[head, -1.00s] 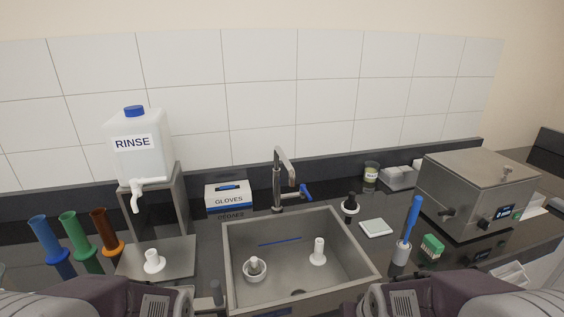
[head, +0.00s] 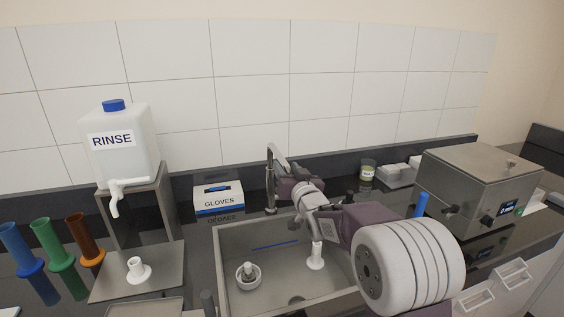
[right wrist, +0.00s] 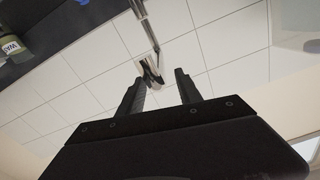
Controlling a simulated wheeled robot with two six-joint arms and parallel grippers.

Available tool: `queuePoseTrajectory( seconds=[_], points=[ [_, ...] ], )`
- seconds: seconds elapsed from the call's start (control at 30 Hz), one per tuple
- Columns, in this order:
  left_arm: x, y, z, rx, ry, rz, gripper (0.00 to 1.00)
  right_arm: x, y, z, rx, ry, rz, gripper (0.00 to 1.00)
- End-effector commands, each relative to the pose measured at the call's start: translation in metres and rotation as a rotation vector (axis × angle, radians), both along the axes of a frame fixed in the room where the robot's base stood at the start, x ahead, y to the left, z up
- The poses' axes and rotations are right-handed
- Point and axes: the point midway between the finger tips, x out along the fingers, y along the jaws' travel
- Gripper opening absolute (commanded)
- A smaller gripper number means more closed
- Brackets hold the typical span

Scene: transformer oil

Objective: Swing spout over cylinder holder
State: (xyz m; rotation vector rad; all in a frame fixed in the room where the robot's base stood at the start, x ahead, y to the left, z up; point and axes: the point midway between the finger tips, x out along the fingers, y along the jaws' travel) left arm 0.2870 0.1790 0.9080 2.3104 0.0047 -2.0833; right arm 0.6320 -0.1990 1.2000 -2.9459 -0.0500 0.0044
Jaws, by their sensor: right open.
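The metal spout (head: 271,165) of the tap rises behind the sink; its downward end shows in the right wrist view (right wrist: 150,72). My right gripper (head: 280,172) is raised close to the spout, at its right. In the right wrist view my right gripper (right wrist: 160,80) is open, with the spout's end seen between or just beyond its fingertips; contact cannot be told. In the sink stand a white upright peg holder (head: 316,257) and a white round holder (head: 248,277) at its left. My left gripper is out of view.
The sink (head: 222,255) lies below my right arm. A GLOVES box (head: 218,198) stands left of the tap. The RINSE jug (head: 115,150) and coloured cylinders (head: 55,245) are at left. A steel bath (head: 478,185) is at right.

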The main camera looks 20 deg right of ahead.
Motion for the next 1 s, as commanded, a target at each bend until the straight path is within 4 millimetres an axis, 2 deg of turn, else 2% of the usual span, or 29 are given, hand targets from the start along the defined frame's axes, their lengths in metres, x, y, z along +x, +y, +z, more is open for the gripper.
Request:
queuePoseTrajectory(
  seconds=[0.1, 0.2, 0.5, 0.53, 0.67, 1.0],
  points=[
    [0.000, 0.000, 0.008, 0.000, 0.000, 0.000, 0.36, 0.021, 0.001, 0.001, 0.000, 0.002, 0.000, 0.41],
    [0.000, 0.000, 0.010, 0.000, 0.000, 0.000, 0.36, 0.032, 0.002, 0.001, 0.000, 0.001, 0.000, 0.41],
    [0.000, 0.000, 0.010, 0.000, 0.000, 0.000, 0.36, 0.037, 0.002, 0.000, 0.000, 0.001, 0.000, 0.41],
    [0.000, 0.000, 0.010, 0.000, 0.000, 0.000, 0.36, 0.036, 0.002, 0.000, 0.000, 0.001, 0.000, 0.36],
    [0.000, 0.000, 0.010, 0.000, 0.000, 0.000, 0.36, 0.036, 0.001, 0.000, 0.000, 0.001, 0.000, 0.00],
    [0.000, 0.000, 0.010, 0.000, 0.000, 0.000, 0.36, 0.036, 0.001, 0.000, 0.000, 0.001, 0.000, 0.00]
  ],
)
